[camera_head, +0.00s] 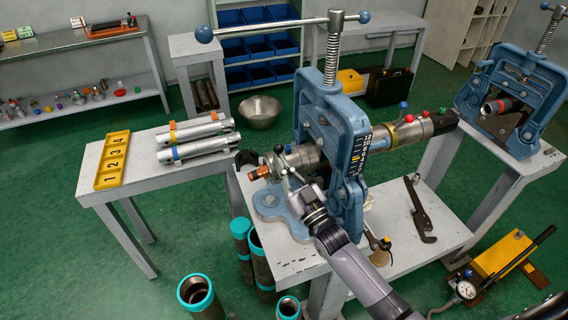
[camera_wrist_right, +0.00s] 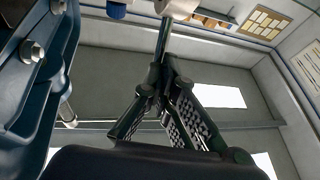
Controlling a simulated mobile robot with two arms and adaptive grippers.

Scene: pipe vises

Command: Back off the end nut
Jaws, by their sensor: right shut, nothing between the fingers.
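A blue vise (camera_head: 332,130) clamps a horizontal metal pipe assembly on the grey bench. A copper-coloured nut (camera_head: 258,173) sits at the assembly's left end, left of the vise, and looks like the end nut. My right gripper (camera_head: 287,167) is in front of the pipe body, just right of the nut, and looks shut with nothing held. In the wrist view its fingers (camera_wrist_right: 160,85) point up toward a thin rod and a pale round part; the nut cannot be made out there. Contact with the pipe cannot be told. My left gripper is not in view.
The pipe (camera_head: 408,131) runs right toward a second blue vise (camera_head: 515,95). A wrench (camera_head: 419,209) lies on the bench. A side table holds a yellow numbered tray (camera_head: 113,160) and metal tubes (camera_head: 194,131). Teal-capped pipes (camera_head: 195,291) stand below on the green floor.

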